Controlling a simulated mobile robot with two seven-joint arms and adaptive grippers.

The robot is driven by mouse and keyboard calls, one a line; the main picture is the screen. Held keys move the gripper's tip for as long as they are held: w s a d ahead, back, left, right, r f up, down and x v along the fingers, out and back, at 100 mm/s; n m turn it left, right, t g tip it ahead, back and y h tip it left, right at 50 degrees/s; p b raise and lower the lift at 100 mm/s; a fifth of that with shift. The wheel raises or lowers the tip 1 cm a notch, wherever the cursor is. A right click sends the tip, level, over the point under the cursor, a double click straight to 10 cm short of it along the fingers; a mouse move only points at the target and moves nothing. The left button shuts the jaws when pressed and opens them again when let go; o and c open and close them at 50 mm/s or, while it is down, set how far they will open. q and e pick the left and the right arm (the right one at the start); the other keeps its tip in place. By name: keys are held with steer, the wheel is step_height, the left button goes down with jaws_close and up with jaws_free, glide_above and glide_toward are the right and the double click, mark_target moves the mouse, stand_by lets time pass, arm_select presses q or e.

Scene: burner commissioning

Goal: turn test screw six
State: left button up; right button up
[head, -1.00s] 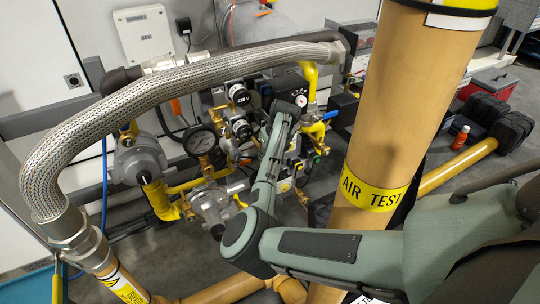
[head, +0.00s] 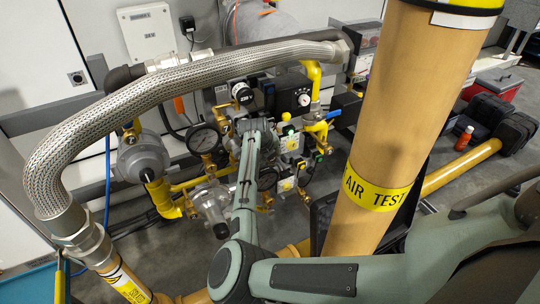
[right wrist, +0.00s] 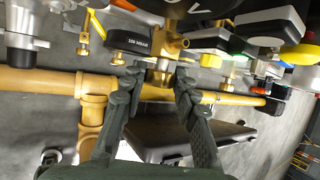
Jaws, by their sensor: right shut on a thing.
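My right gripper (right wrist: 158,76) has its two dark fingers on either side of a small brass fitting (right wrist: 160,66) in the right wrist view and is shut on it. My left gripper is not in view.
A braided steel hose (head: 150,92) arches over the left side. A thick tan pipe (head: 385,120) with a yellow air test band stands close to my right arm. A pressure gauge (head: 203,139) and a grey regulator (head: 142,158) stand left of the arm.

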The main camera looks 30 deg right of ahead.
steer(key=o, duration=1.2)
steer(key=shift+c, duration=0.2)
steer(key=v, duration=1.2)
